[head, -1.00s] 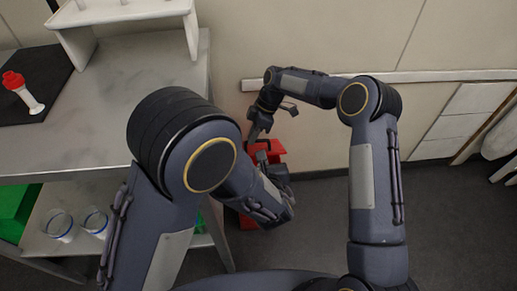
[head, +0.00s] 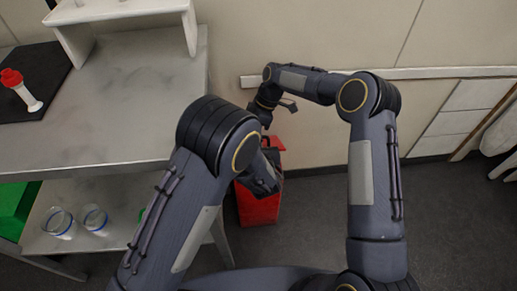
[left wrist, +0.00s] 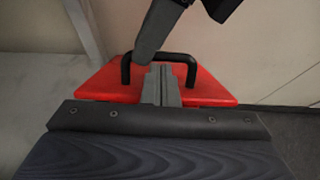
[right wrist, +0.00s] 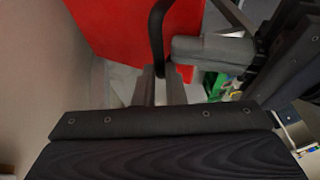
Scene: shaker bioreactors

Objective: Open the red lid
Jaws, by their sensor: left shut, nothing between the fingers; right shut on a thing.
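The red lid (left wrist: 110,84) with its black arched handle (left wrist: 186,60) fills the middle of the left wrist view. The lid also shows as a large tilted red panel in the right wrist view (right wrist: 130,30). In the head view the red bin (head: 258,207) stands on the floor, partly hidden by my left arm. My right gripper (right wrist: 161,72) is shut on the handle. My left gripper (left wrist: 161,70) is shut and empty, its fingertips close to the handle and over the lid. I cannot tell whether they touch the lid.
A metal table (head: 120,120) stands to the left, its edge close to my left arm. A lower shelf (head: 75,240) holds clear containers. The wall and its pale rail (head: 440,74) are close behind the bin. Open floor (head: 440,220) lies to the right.

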